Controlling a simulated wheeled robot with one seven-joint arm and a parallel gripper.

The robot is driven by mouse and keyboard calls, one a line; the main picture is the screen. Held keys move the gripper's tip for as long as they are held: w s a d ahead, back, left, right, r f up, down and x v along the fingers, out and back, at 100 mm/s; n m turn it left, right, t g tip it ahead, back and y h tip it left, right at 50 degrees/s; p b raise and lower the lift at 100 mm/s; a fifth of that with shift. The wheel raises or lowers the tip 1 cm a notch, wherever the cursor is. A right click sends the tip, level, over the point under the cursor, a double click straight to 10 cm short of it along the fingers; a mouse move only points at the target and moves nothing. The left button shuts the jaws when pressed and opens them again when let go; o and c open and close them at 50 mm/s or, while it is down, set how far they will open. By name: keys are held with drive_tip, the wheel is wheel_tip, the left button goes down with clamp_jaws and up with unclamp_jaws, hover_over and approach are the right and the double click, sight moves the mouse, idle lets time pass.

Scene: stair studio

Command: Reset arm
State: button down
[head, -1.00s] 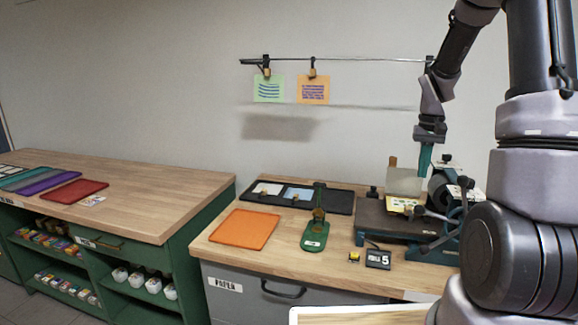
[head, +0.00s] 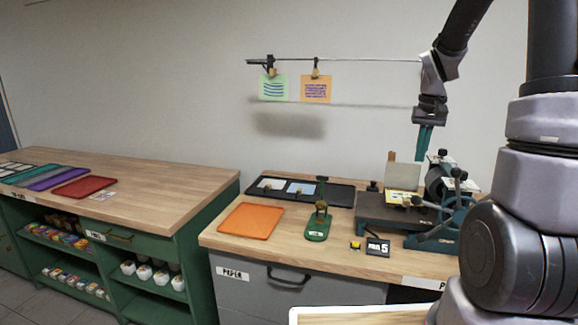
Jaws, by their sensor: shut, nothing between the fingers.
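My gripper (head: 424,150) hangs from the arm at the upper right in the head view. It points down, its teal fingers are shut and it holds nothing. It is in the air above the right workbench, over the press (head: 436,205) and close to the upright plate (head: 404,176) in the picture. I cannot tell the exact height above them.
On the right workbench (head: 290,252) lie an orange tray (head: 250,221), a dark tray with cards (head: 338,196), a green stand (head: 318,232) and a small sign (head: 377,246). Two cards (head: 273,88) hang from a wall rail. A second bench (head: 150,180) stands left.

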drive_tip(key=s+a+r+t+y, duration=0.1)
drive_tip(key=s+a+r+t, duration=0.2)
drive_tip(key=s, duration=0.7)
drive_tip(key=s+a+r+t+y, duration=0.1)
drive_tip(key=s+a+r+t, duration=0.2)
drive_tip(key=s+a+r, duration=0.5)
wheel_tip(320, 180, up, 4)
drive_tip(key=shift+s+a+f+m, duration=0.15)
drive_tip(key=shift+s+m, duration=0.25)
drive_tip(key=shift+s, duration=0.45)
